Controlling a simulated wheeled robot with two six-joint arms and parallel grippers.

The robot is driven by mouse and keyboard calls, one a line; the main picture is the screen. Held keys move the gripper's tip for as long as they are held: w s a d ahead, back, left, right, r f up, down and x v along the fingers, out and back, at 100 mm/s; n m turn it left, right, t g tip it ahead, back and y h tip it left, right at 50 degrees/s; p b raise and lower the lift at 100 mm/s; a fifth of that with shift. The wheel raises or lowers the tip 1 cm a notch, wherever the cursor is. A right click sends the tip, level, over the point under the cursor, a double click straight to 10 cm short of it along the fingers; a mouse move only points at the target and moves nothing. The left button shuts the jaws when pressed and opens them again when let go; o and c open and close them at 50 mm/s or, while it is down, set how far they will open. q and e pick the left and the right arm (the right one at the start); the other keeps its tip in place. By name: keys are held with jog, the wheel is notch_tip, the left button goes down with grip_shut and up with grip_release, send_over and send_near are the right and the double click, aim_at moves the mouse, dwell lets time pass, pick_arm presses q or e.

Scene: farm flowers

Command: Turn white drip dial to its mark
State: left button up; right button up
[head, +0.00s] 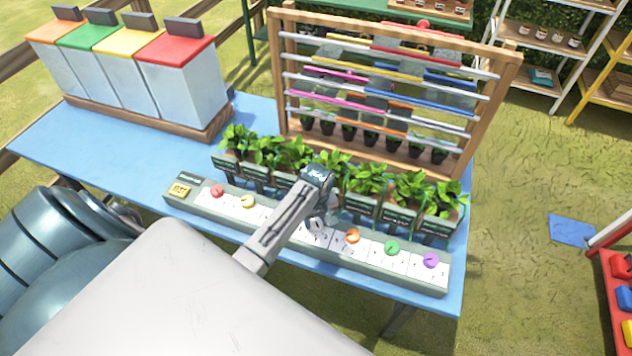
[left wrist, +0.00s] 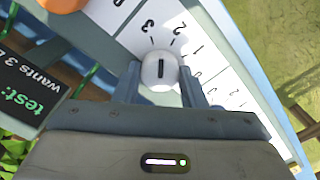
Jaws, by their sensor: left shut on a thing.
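The white drip dial (left wrist: 160,70) is a round knob with a short black line, between my left gripper's fingers in the left wrist view. My left gripper (left wrist: 160,88) is shut on it. The line stands upright in that view, pointing roughly between the printed 3 and 2. A dark sign (left wrist: 32,88) beside it reads "test:" and "wants 3", its end cut off. In the head view my left gripper (head: 328,212) reaches down to the dial strip (head: 180,200) and hides the white dial. My right gripper is not in view.
Red (head: 217,190), yellow (head: 247,201), orange (head: 352,236), green (head: 391,247) and purple (head: 431,260) dials sit along the strip. Potted plants (head: 412,186) with signs stand close behind. A wooden rack (head: 462,140) and lidded bins (head: 185,85) are farther back on the blue table (head: 95,150).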

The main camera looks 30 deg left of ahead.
aim_at(317, 221)
pick_arm(q)
jog(key=shift+r+n, duration=0.1)
jog(key=shift+n, duration=1.5)
jog(key=o, duration=1)
notch_tip(317, 221, up, 11)
jog(key=b, duration=0.3)
jog(key=shift+w, duration=0.15)
